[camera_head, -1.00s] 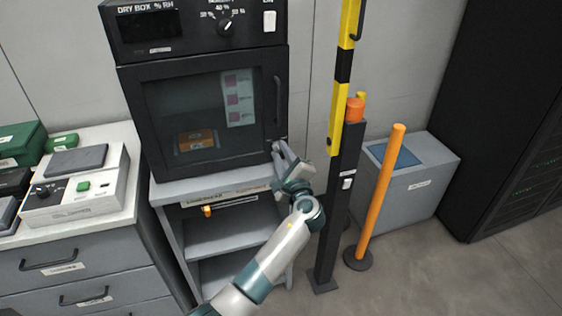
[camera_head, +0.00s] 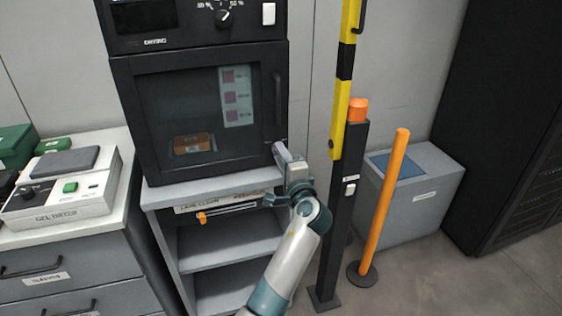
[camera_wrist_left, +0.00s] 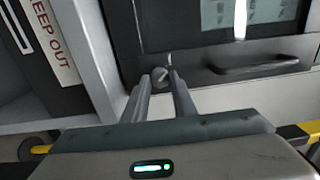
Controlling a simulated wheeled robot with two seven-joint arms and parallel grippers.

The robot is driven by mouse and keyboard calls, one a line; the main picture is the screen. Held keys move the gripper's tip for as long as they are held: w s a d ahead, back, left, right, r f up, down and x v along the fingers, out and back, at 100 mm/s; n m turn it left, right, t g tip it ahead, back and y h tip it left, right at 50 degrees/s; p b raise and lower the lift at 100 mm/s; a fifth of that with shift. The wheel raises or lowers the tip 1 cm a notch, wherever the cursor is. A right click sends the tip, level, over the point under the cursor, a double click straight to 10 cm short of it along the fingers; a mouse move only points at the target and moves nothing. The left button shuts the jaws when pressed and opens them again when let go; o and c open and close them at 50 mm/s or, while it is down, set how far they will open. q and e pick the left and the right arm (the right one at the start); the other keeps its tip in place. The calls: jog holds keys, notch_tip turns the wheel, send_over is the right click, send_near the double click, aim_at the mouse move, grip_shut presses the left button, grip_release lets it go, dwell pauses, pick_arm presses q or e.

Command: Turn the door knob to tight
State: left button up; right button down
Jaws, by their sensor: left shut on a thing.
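The dry box door (camera_head: 155,115) is shut, with a dark window and a vertical handle (camera_head: 277,100) at its right edge. The door knob, a small grey round piece, shows in the left wrist view (camera_wrist_left: 160,76) on the door frame near the handle (camera_wrist_left: 252,68). My left gripper (camera_head: 280,150) is at the door's lower right corner. In the left wrist view its two fingers (camera_wrist_left: 161,84) are closed on the knob's sides. In the head view the gripper hides the knob. My right gripper is not in view.
A yellow and black barrier post (camera_head: 343,80) stands close to the right of my left arm, with an orange pole (camera_head: 385,205) beyond it. A grey shelf stand (camera_head: 230,235) holds the dry box. A white-topped counter (camera_head: 95,210) is at left.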

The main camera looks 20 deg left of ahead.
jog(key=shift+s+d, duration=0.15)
pick_arm(q)
jog(key=o, duration=1)
jog(key=shift+o, duration=0.2)
